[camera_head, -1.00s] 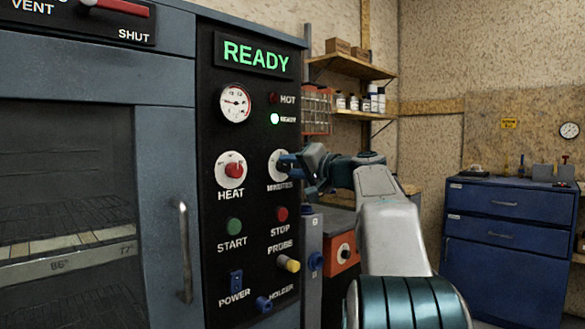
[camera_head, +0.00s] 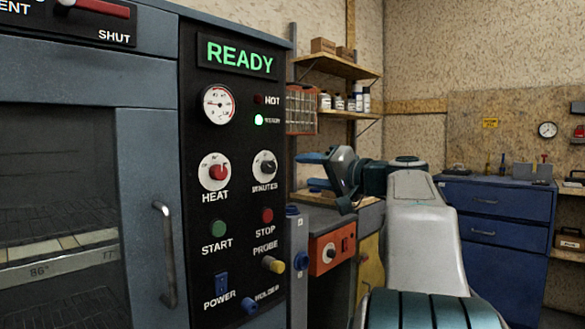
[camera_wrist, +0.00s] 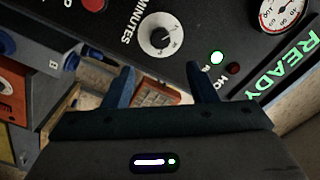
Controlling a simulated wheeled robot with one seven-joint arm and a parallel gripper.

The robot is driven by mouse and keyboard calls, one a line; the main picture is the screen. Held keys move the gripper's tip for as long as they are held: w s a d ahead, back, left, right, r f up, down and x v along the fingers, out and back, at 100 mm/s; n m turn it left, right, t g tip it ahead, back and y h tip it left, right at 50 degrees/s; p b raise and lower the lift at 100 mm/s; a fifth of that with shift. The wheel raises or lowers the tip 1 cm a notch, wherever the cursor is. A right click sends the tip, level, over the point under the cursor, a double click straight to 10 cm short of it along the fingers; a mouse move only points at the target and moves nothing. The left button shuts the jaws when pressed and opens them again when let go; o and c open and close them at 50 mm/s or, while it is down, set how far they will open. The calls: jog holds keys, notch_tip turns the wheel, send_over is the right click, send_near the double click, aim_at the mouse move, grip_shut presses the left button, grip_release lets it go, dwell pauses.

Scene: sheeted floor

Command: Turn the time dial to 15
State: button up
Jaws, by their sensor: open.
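The time dial, labelled MINUTES (camera_head: 264,167), is a dark knob on a white round plate on the black control panel (camera_head: 232,205). It is clear of my gripper. In the wrist view the dial (camera_wrist: 160,39) shows above and between my open fingers, with a gap to them. The knob carries a pale pointer mark, but the numbers are too small to read. My gripper (camera_head: 312,157) is to the right of the dial, away from the panel, and open. The wrist view shows both fingers of my gripper (camera_wrist: 165,85) apart and empty.
The red HEAT knob (camera_head: 219,172) is left of the dial. The green START (camera_head: 217,229) and red STOP (camera_head: 266,215) buttons sit below. The display (camera_head: 239,57) reads READY and the READY lamp (camera_head: 259,120) is lit. Shelves (camera_head: 335,65) stand behind my gripper.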

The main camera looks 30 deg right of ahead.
jog(key=shift+v, duration=1.5)
jog(key=s+a+f+g+p, duration=0.1)
jog(key=a+f+g+p, duration=0.15)
jog(key=a+p, duration=0.35)
jog(key=s+a+f+n+g+p, duration=0.1)
jog(key=s+a+g+p, duration=0.15)
jog(key=a+p, duration=0.35)
jog(key=s+a+f+g+p, duration=0.1)
jog(key=a+g+p, duration=0.3)
jog(key=a+p, duration=0.2)
jog(key=s+a+f+n+g+h+p, duration=0.1)
jog(key=s+a+n+g+h+p, duration=0.1)
jog(key=s+p, duration=0.6)
jog(key=s+a+f+n+g+h+p, duration=0.1)
jog(key=s+a+n+g+h+p, duration=0.2)
jog(key=s+p, duration=0.5)
jog(key=shift+a+n+h, duration=0.2)
jog(key=shift+n+h, duration=0.2)
jog(key=shift+h, duration=0.2)
jog(key=shift+s, duration=0.1)
